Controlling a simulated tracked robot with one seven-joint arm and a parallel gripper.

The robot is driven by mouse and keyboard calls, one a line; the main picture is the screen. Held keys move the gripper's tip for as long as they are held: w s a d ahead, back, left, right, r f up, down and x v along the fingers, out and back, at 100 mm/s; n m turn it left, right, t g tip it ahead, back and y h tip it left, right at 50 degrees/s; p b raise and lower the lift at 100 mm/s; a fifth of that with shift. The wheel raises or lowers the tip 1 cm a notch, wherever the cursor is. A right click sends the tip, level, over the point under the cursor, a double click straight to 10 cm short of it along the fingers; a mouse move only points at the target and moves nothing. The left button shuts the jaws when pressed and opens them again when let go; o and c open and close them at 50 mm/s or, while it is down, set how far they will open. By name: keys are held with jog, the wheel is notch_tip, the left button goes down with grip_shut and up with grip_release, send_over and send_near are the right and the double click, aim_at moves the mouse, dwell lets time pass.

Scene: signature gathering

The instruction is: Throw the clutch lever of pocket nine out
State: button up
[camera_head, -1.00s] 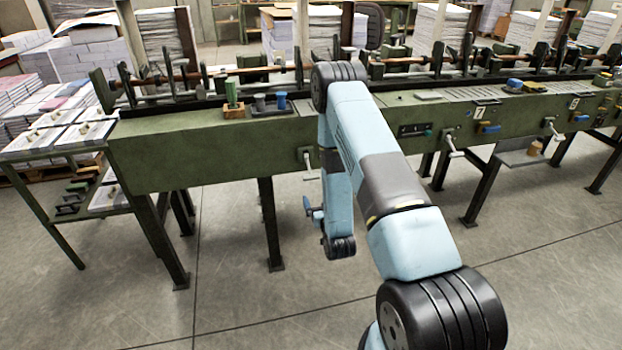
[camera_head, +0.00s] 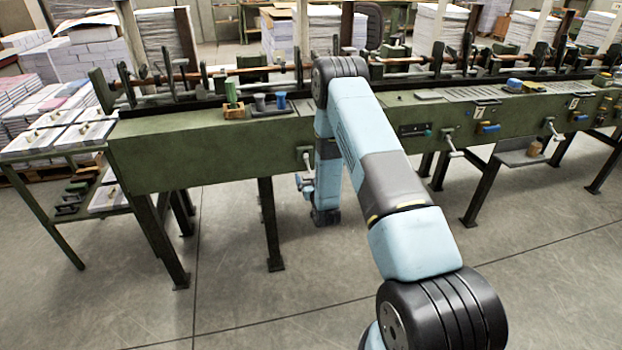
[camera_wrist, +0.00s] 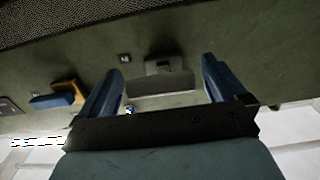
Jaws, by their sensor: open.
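A grey clutch lever (camera_wrist: 160,84) with a bracket shows between my open fingers in the wrist view, apart from both; I cannot read its pocket number. My gripper (camera_wrist: 162,66) faces the machine's green front panel, its blue fingers spread to either side of the lever. In the head view a light metal lever (camera_head: 304,153) hangs on the front of the green machine, beside my forearm. My gripper (camera_head: 304,184) is just below it there, small and partly hidden by my arm. Other levers stand further right (camera_head: 454,143), (camera_head: 553,131).
The long green machine (camera_head: 190,150) spans the view on dark legs. Blue handles (camera_head: 488,127) stick out of its front; one also shows at left in the wrist view (camera_wrist: 52,101). A side table with papers (camera_head: 50,138) stands at left. The floor in front is clear.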

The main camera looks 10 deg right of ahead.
jog(key=c, duration=1.4)
jog(key=shift+d, duration=0.1)
